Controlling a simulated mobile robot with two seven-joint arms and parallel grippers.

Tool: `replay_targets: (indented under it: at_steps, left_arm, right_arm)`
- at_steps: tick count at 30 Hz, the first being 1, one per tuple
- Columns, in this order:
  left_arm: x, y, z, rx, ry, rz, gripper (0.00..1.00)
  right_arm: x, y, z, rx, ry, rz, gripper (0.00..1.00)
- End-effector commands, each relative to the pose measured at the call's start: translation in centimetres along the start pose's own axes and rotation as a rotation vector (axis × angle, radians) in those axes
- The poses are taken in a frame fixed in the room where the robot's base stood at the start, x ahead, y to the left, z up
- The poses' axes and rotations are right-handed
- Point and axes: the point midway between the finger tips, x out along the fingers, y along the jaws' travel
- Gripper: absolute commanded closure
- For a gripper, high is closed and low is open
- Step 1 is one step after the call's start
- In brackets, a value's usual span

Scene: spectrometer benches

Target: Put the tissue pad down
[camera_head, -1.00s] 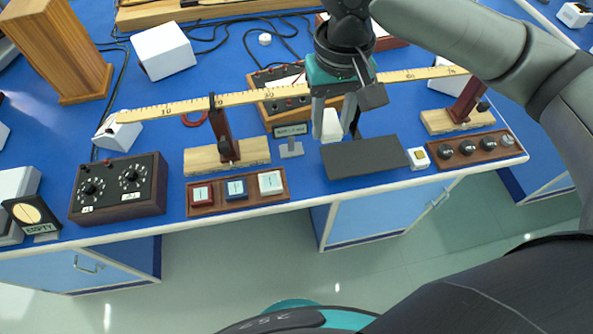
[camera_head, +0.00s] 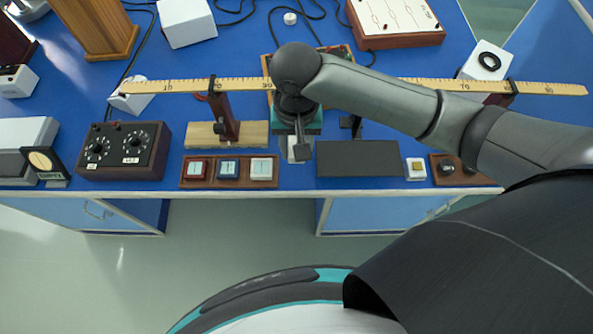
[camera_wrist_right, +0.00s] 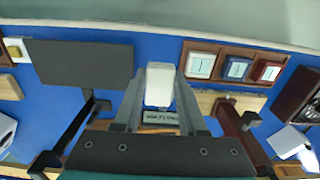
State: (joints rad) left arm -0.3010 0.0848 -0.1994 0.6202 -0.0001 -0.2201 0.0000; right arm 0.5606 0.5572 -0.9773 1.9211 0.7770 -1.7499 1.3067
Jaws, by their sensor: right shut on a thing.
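The tissue pad (camera_wrist_right: 160,84) is a white block between the fingertips of my right gripper (camera_wrist_right: 161,90), which is shut on it in the right wrist view. In the head view my right gripper (camera_head: 298,148) points down between the wooden ruler stand and the dark mat. The flat dark grey mat (camera_head: 358,159) lies just to the right of the gripper, and also shows in the wrist view (camera_wrist_right: 80,62). I cannot tell whether the pad touches the bench. My left gripper is not in view.
A wooden tray (camera_head: 229,184) with red, blue and white blocks lies left along the front edge. A long ruler (camera_head: 400,86) spans the bench on stands. A small label sign (camera_wrist_right: 160,117) stands close to the gripper.

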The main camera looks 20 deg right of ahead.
Motion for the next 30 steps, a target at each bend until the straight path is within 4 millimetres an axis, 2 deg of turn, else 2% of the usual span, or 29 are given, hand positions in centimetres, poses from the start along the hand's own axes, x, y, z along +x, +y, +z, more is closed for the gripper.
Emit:
replay_targets:
  at_steps: [1,6,14,20,30]
  left_arm:
    - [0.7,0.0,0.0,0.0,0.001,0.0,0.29]
    - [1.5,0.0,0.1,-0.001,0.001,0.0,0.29]
    - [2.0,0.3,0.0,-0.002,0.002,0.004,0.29]
    - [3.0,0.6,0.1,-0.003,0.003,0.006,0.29]
    - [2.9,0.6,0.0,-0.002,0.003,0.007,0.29]
  right_arm:
    - [1.8,0.1,0.1,0.001,-0.004,0.003,1.0]
    - [5.0,0.0,0.0,0.0,-0.001,0.001,1.0]
    - [6.8,0.0,0.0,-0.001,0.0,0.001,1.0]
    - [9.9,0.0,0.1,0.0,-0.002,0.002,1.0]
    - [10.2,0.0,0.0,0.0,0.0,-0.001,1.0]
